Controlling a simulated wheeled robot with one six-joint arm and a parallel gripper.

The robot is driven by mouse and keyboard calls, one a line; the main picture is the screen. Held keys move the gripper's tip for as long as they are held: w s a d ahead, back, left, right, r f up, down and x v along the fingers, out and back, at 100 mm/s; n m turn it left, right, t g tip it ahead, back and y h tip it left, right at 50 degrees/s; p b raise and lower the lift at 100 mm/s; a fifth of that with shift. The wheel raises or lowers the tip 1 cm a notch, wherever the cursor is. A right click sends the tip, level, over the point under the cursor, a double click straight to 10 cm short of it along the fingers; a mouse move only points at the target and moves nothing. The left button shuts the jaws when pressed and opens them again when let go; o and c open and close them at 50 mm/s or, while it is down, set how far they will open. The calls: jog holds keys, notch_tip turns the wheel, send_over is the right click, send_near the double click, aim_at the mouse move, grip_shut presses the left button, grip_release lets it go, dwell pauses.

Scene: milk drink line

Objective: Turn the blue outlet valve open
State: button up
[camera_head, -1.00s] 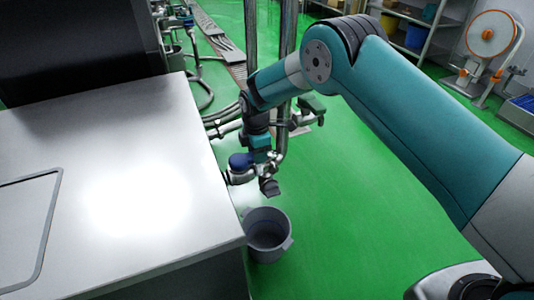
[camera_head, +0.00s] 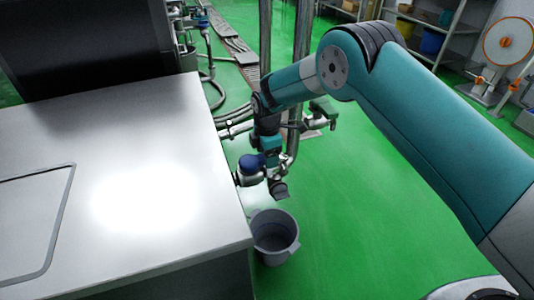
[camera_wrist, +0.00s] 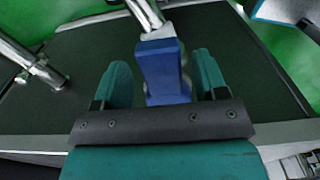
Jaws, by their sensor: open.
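The blue outlet valve handle (camera_wrist: 165,72) shows in the wrist view between my two teal fingers, with a metal pipe above it. My gripper (camera_wrist: 164,75) is open, one finger on each side of the handle. A gap shows on both sides; whether anything touches is not clear. In the head view the blue valve part (camera_head: 251,163) sits on metal pipework beside the right edge of the steel cabinet. My gripper (camera_head: 270,146) is close to it there, its fingers mostly hidden.
A grey bucket (camera_head: 275,235) stands on the green floor below the outlet. The steel cabinet top (camera_head: 60,120) fills the left. Vertical pipes (camera_head: 302,60) and hoses (camera_head: 240,122) stand behind my arm.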

notch_tip(320, 180, up, 17)
jog(key=p, duration=0.1)
jog(key=shift+r, duration=0.2)
